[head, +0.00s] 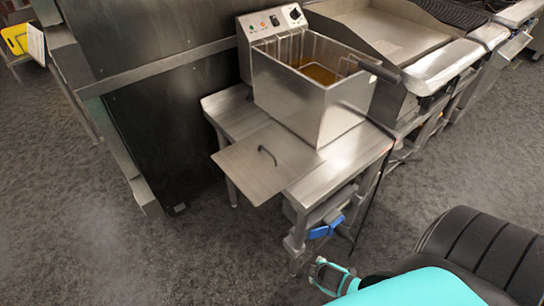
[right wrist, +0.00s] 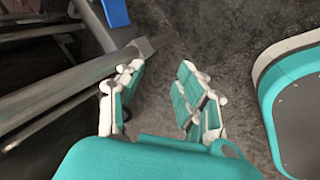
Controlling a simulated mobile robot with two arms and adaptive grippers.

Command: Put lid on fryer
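The fryer (head: 318,112) is a steel box with a control panel at its back and a wire basket in its open top. Amber oil shows inside. The lid (head: 245,172) is a flat steel sheet with a small dark handle. It lies in front of the fryer on the steel table (head: 325,178), and its left corner sticks out past the table's edge. My right gripper (head: 331,275) is low, below the table's front right corner and apart from the lid. In the right wrist view it (right wrist: 158,100) is open and empty. My left gripper is out of view.
A griddle (head: 385,32) stands to the right of the fryer. A tall dark cabinet (head: 150,85) stands close on the left. A blue object (head: 326,227) hangs under the table's right end. The floor in front is clear.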

